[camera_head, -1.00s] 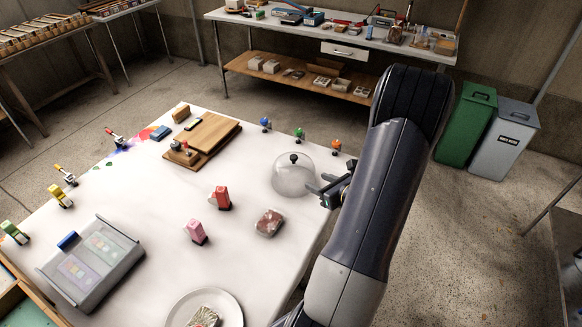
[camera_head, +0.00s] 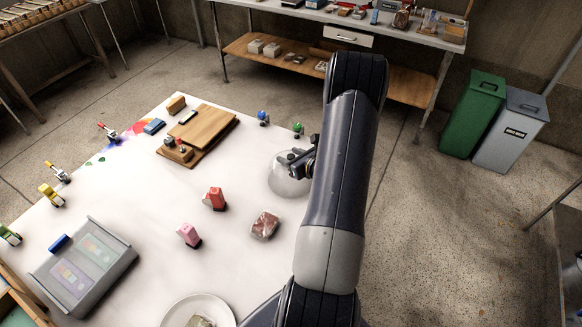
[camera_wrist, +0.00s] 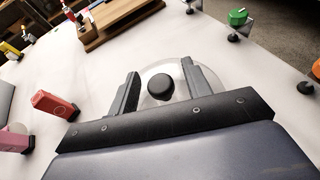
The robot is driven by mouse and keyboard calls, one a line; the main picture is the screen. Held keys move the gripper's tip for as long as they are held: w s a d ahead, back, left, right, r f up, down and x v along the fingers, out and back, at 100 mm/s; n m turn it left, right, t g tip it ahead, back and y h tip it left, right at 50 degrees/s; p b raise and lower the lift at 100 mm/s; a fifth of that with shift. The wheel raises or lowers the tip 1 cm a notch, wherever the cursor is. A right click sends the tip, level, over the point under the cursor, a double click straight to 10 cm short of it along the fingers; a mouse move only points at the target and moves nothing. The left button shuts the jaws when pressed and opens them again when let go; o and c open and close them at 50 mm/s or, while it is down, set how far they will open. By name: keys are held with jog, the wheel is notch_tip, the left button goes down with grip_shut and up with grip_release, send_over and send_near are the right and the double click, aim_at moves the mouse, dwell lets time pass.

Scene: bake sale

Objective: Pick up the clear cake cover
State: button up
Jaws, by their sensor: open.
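The clear cake cover (camera_head: 284,181) is a transparent dome with a black knob, standing on the white table near its right edge. In the wrist view the cover (camera_wrist: 200,81) sits ahead of me, its round black knob (camera_wrist: 160,87) showing between my two fingers. My gripper (camera_head: 296,158) is at the top of the dome in the head view. In the wrist view my gripper (camera_wrist: 156,80) is open, with a finger on each side of the knob and a gap to it on both sides. My arm hides the cover's right side in the head view.
A red block-like item (camera_head: 215,198), a pink one (camera_head: 189,235) and a wrapped package (camera_head: 265,225) stand left and in front of the cover. A wooden board (camera_head: 203,134) lies farther back. Small blue (camera_head: 263,118) and green (camera_head: 298,130) topped items stand behind the cover.

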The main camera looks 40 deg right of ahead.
jog(key=shift+c, duration=0.2)
grip_shut()
dwell(0.5)
